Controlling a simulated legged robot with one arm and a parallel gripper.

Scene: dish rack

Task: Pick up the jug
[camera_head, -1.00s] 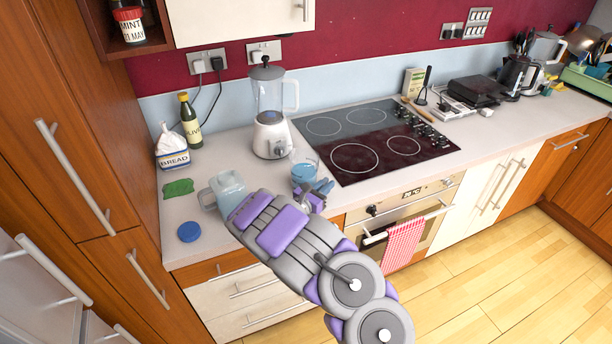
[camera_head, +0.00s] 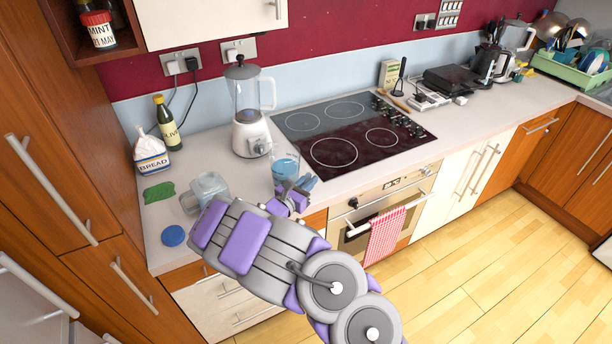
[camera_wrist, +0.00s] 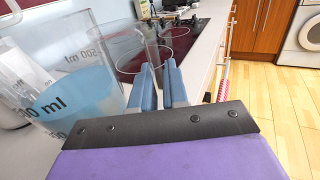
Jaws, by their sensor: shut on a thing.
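A clear measuring jug (camera_head: 285,163) with blue contents stands upright at the front of the worktop, left of the hob. It also fills the left of the wrist view (camera_wrist: 75,103), where "500 ml" markings show. My gripper (camera_head: 307,183) is at its near right side. In the wrist view, the blue fingers (camera_wrist: 166,72) are close together on the jug's clear handle side. The grip itself is hard to make out through the transparent wall. I cannot tell whether the jug's base touches the worktop.
A second pale blue jug (camera_head: 208,188) stands to the left, close to my arm. A blue lid (camera_head: 173,235), green cloth (camera_head: 159,192), bread bag (camera_head: 152,155), oil bottle (camera_head: 167,125) and blender (camera_head: 250,125) are around it. The black hob (camera_head: 352,135) lies right.

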